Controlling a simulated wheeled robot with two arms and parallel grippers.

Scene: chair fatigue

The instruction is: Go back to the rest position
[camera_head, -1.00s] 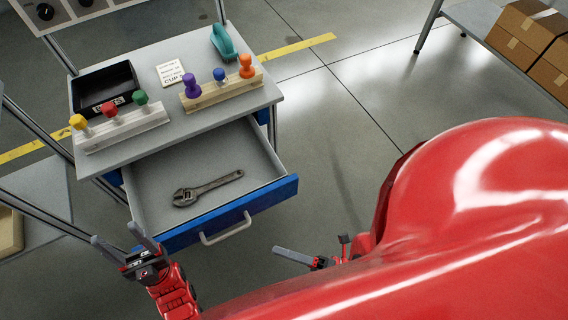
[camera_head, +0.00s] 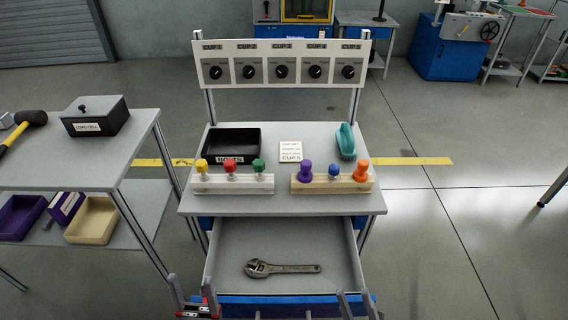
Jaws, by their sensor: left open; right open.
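My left gripper (camera_head: 193,298) is at the bottom of the head view, in front of the open drawer's left front corner. It is open and empty. My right gripper (camera_head: 356,305) is at the bottom edge near the drawer's right front corner, with only its fingers showing. They are apart and hold nothing. The drawer (camera_head: 336,246) of the grey workbench (camera_head: 282,202) is pulled open. An adjustable wrench (camera_head: 283,268) lies in it.
On the bench are a black tray (camera_head: 207,147), a card (camera_head: 290,152), a teal object (camera_head: 346,141) and two racks (camera_head: 233,185) (camera_head: 331,185) with coloured knobs. A dial panel (camera_head: 281,66) stands behind. A side table (camera_head: 84,150) with a black box (camera_head: 95,116) is left. Floor is free at right.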

